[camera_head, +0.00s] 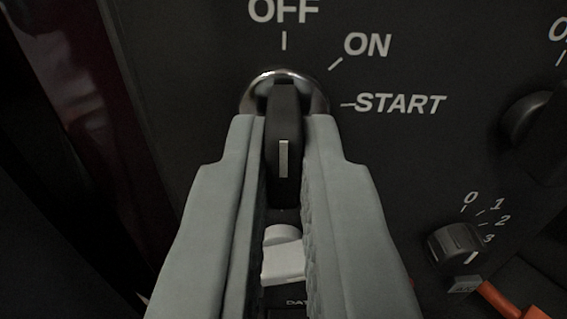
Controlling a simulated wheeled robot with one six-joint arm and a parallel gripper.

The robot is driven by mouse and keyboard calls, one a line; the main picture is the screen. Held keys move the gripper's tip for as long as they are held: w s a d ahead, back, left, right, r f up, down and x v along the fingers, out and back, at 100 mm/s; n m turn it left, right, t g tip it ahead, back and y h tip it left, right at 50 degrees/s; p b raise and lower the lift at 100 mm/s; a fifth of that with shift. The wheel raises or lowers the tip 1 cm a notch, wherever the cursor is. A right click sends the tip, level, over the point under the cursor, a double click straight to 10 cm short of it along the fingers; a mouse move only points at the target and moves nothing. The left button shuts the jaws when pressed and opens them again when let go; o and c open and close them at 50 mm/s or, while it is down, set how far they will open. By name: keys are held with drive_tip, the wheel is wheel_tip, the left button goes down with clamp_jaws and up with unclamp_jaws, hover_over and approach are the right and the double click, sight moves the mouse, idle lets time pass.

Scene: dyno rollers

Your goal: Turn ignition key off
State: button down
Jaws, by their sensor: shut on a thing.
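The ignition key (284,138) is black with a light stripe on its head, and it sits in a round silver lock ring (247,93). The key stands upright in line with the OFF mark (284,38). The ON mark and the START mark lie to the right of the ring. My gripper (284,130) is shut on the key, with one grey finger on each side of its head. The fingers hide the lower sides of the ring.
A dark knob (455,244) with a numbered scale is at the lower right, near an orange part (512,300). Another black knob (533,120) is at the right edge. A small white piece (283,255) shows between my fingers, below the key.

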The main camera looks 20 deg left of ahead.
idle(0.3)
drive_tip(key=c, duration=1.5)
unclamp_jaws()
drive_tip(key=v, duration=1.7)
drive_tip(key=shift+s+d, duration=0.1)
drive_tip(key=shift+s, duration=0.05)
drive_tip(key=s+d+r+m+h, duration=0.1)
drive_tip(key=s+d+r, duration=0.45)
drive_tip(key=r, duration=0.35)
drive_tip(key=s+d+r+m+h, duration=0.1)
drive_tip(key=s+d+r, duration=0.3)
drive_tip(key=s, duration=0.4)
drive_tip(key=s+d+r+h, duration=0.1)
drive_tip(key=s+d+r, duration=0.4)
drive_tip(key=s, duration=0.4)
drive_tip(key=s+d+r+m+h, duration=0.1)
drive_tip(key=s+d+r+h, duration=0.1)
drive_tip(key=s+d+r, duration=0.2)
drive_tip(key=shift+s+d+r+m, duration=0.1)
drive_tip(key=shift+s+r, duration=0.35)
drive_tip(key=shift+s, duration=0.3)
drive_tip(key=shift+s+d+r+m, duration=0.15)
drive_tip(key=shift+s+r, duration=0.25)
drive_tip(key=shift+s, duration=0.35)
drive_tip(key=shift+s+d+r+m, duration=0.1)
drive_tip(key=shift+s+r, duration=0.35)
drive_tip(key=shift+s, duration=0.25)
